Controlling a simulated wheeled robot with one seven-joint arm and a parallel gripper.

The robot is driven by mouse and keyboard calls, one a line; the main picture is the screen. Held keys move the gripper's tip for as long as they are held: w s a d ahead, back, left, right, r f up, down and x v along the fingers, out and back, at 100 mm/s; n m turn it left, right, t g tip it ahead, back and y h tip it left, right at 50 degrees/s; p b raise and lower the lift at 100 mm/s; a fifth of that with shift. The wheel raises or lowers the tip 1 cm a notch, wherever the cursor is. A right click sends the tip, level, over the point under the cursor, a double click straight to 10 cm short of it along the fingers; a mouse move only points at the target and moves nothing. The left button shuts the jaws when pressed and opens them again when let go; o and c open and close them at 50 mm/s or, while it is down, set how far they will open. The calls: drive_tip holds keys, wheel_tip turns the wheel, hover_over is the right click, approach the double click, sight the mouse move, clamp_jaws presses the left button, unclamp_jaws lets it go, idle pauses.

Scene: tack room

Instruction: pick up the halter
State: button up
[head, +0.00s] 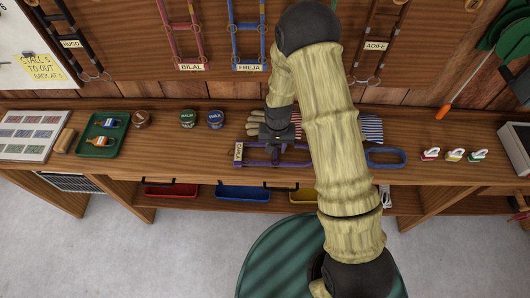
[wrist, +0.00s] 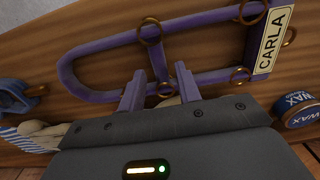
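A purple halter (head: 256,163) lies flat on the wooden bench, with a cream name tag (head: 238,151) at its left end. In the wrist view the halter (wrist: 95,45) shows its loop and brass rings, and its tag (wrist: 270,40) reads CARLA. Whether the fingers touch the strap I cannot tell. My arm hides part of the bench.
Gloves (head: 372,128) lie behind the halter, partly hidden. A blue looped strap (head: 385,157) lies to the right. Balm (head: 188,119) and wax (head: 216,119) tins stand behind left; a green tray (head: 104,134) is farther left. Other halters hang on the wall.

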drive_tip(key=shift+f, duration=0.65)
clamp_jaws()
